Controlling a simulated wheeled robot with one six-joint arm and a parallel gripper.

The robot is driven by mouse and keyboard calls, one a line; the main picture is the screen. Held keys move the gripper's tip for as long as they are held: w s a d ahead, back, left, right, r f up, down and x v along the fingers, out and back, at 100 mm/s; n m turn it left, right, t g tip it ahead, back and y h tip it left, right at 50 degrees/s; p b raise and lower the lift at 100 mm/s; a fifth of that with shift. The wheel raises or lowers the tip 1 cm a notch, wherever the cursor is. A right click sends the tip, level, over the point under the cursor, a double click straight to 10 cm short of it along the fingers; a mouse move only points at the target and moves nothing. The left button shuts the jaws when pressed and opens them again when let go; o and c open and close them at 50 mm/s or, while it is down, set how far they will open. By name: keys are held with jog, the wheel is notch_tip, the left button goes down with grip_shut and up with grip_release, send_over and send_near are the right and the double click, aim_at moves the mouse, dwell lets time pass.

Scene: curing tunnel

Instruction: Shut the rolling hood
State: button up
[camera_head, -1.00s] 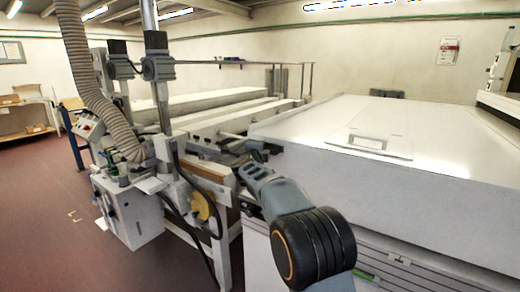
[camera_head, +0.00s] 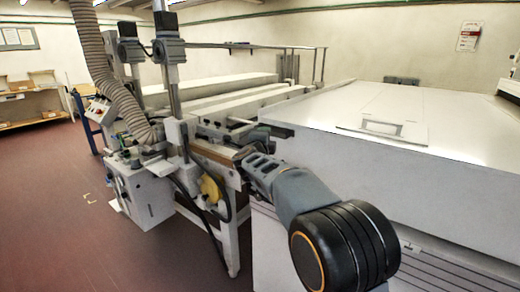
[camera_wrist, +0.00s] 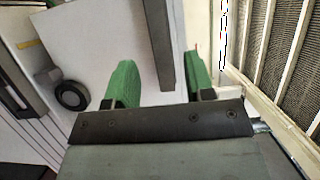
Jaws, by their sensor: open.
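The rolling hood (camera_head: 380,175) is the large white cover at the right in the head view, with a flat top and a tall front wall. It sits over a slatted lower body. My gripper (camera_wrist: 158,62) shows in the wrist view with two green fingers spread wide apart. A dark grey bar (camera_wrist: 157,35) runs between the fingers, in front of a pale panel. I cannot tell whether either finger touches the bar. In the head view my arm reaches to the hood's left end, and the fingers do not show there.
A machine with posts and a ribbed hose (camera_head: 95,70) stands left of the hood, close to my arm. Ribbed slats (camera_wrist: 275,40) lie right of my gripper in the wrist view. Red floor (camera_head: 60,220) is clear at the left.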

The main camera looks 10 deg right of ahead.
jog(key=v, duration=0.7)
jog(key=shift+s+a, duration=0.1)
